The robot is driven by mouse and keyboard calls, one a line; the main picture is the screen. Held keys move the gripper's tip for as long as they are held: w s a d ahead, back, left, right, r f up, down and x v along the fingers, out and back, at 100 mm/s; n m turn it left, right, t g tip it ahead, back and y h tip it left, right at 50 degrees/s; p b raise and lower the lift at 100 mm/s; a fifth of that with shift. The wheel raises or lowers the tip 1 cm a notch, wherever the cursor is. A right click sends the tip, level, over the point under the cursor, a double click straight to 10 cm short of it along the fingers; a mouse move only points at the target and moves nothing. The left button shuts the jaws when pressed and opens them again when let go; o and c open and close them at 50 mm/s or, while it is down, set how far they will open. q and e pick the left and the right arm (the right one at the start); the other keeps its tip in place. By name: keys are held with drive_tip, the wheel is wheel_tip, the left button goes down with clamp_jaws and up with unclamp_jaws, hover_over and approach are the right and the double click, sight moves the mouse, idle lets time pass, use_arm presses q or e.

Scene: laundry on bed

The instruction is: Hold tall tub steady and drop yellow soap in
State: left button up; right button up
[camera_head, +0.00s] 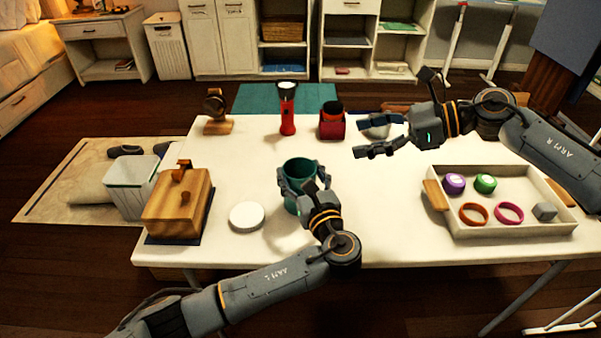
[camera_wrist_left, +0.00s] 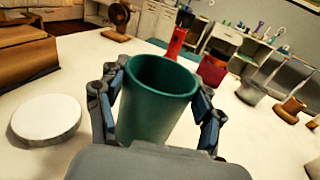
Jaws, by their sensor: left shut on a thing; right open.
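The tall tub is a teal, open-topped cup (camera_head: 298,170) standing upright at the middle of the white table. My left gripper (camera_head: 304,182) is shut on it, with one finger on each side. In the left wrist view the tub (camera_wrist_left: 158,95) shows an empty-looking inside, though its bottom is hidden. My right gripper (camera_head: 361,136) is open above the table, to the right of and behind the tub, with nothing seen between its fingers. I see no yellow soap in either view.
A round white lid (camera_head: 246,216) lies left of the tub, beside a wooden box (camera_head: 178,203). A red flashlight (camera_head: 288,108) and a red holder (camera_head: 332,122) stand behind. A white tray (camera_head: 500,228) with several small items is at right.

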use_arm(q)
drive_tip(key=o, duration=1.2)
drive_tip(key=shift+o, duration=0.2)
drive_tip(key=shift+s, duration=0.1)
drive_tip(key=v, duration=1.2)
drive_tip(key=shift+f, duration=0.1)
